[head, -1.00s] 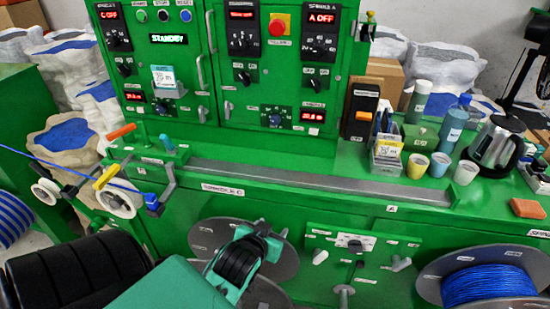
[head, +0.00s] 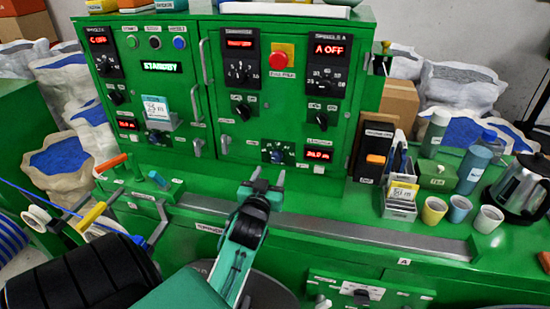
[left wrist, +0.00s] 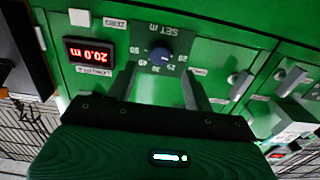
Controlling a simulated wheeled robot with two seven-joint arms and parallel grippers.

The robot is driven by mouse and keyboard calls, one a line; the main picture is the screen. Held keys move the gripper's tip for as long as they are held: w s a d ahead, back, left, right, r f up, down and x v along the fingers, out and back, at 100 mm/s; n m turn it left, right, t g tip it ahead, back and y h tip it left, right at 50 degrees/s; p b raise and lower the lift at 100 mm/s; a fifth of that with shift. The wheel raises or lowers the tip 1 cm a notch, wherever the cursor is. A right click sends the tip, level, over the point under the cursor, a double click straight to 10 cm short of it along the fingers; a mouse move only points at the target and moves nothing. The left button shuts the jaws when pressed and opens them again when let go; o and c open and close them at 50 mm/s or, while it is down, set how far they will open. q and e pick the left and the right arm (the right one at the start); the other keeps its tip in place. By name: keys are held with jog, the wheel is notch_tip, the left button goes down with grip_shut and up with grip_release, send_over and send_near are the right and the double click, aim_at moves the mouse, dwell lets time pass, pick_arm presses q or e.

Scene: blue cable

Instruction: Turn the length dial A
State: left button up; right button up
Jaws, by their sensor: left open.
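The length dial A is a dark blue knob (head: 277,156) on a dark plate, low on the right cabinet door. In the left wrist view the blue knob (left wrist: 160,56) sits on a panel marked SET m, upside down. A red display (left wrist: 88,51) beside it reads 20.0 m; it also shows in the head view (head: 318,155). My left gripper (head: 265,181) is open and empty, just in front of and below the dial. In the left wrist view its fingers (left wrist: 160,84) stand apart on either side of the knob, which looks clear of them. My right gripper is out of view.
A grey rail (head: 370,236) runs along the machine's ledge below the panel. Cups (head: 434,210), a card holder (head: 400,205) and a kettle (head: 520,187) stand on the right. The panel around the dial is free.

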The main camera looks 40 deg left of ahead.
aim_at(276, 160)
pick_arm(q)
jog(key=p+x, duration=0.1)
jog(key=x, duration=0.4)
jog(key=shift+w+a+r, duration=0.1)
jog(key=shift+w, duration=0.05)
jog(key=shift+w+a, duration=0.15)
jog(key=shift+w, duration=0.1)
jog(key=shift+w+a, duration=0.1)
jog(key=shift+w, duration=0.1)
jog(key=c, duration=1)
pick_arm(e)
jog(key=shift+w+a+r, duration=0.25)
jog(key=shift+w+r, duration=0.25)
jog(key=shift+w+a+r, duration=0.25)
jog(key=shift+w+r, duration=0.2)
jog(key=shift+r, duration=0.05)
